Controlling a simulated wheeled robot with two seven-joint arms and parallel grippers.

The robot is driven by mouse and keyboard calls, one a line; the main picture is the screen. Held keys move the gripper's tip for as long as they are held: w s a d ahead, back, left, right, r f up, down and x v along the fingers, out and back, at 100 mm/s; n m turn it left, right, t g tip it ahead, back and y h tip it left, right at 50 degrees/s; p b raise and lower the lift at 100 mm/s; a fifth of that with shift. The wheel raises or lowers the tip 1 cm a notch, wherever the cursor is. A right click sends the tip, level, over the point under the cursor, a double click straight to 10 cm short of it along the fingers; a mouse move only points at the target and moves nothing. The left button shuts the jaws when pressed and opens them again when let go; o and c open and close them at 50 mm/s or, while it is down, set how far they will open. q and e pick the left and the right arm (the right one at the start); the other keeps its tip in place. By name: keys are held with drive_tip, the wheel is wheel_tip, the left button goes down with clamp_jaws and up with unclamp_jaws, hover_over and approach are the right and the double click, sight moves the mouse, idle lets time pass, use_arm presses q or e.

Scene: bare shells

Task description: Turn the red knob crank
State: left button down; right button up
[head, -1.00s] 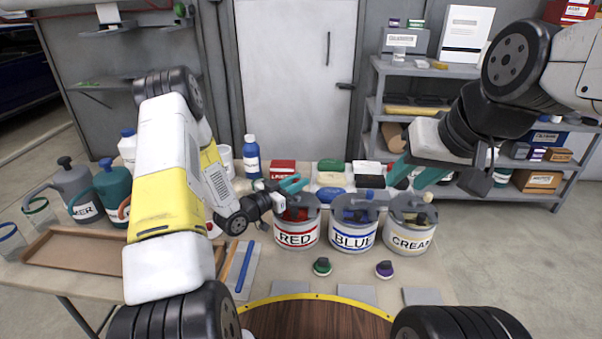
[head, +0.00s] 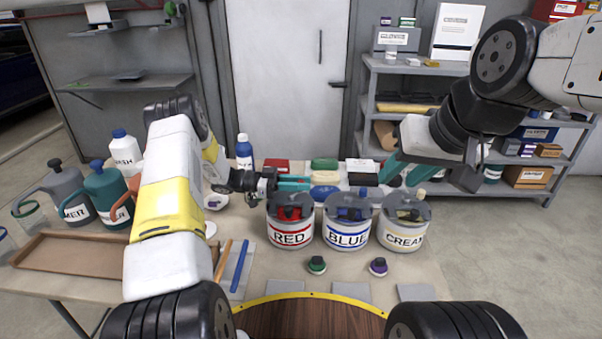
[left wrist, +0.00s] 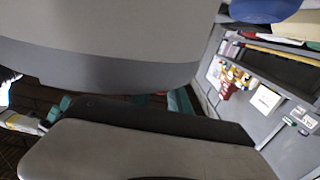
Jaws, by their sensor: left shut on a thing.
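The red can (head: 291,234), labelled RED, stands on the table with a grey lid and a red crank (head: 290,212) on top. My left gripper (head: 297,183) reaches in from the left with its teal fingers at the top of this crank, at its far side. It is shut on the crank's knob, which the fingers mostly hide. In the left wrist view grey bodies block most of the picture, and only bits of teal finger show. My right gripper (head: 404,178) is open and empty, above and behind the cream can.
The blue can (head: 347,236) and cream can (head: 403,233) stand close to the right of the red can. A green knob (head: 316,265) and purple knob (head: 378,266) lie in front. Jugs and a wooden tray (head: 70,265) are at the left.

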use_arm(q)
drive_tip(key=m+g, duration=0.1)
drive_tip(key=g, duration=0.1)
drive_tip(key=m+g, duration=0.1)
drive_tip(key=g, duration=0.1)
drive_tip(key=s+d+m+g+y, duration=0.1)
drive_tip(key=shift+m+g, duration=0.4)
drive_tip(key=shift+s+d+m+g+y, duration=0.1)
drive_tip(key=shift+s+m+g+y, duration=0.15)
drive_tip(key=shift+m+g+y, duration=0.45)
drive_tip(key=shift+s+a+m+g+y, duration=0.1)
drive_tip(key=shift+s+m+g+y, duration=0.1)
drive_tip(key=shift+m+g, duration=0.55)
drive_tip(key=shift+s+d+m+g+y, duration=0.1)
drive_tip(key=shift+s+m+g+y, duration=0.25)
drive_tip(key=shift+g, duration=0.7)
drive_tip(key=shift+r+g+y, duration=0.1)
drive_tip(key=shift+g+y, duration=0.15)
drive_tip(key=shift+g, duration=0.05)
drive_tip(key=c, duration=1.2)
unclamp_jaws()
drive_tip(key=shift+c, duration=0.2)
drive_tip(key=shift+w, duration=0.1)
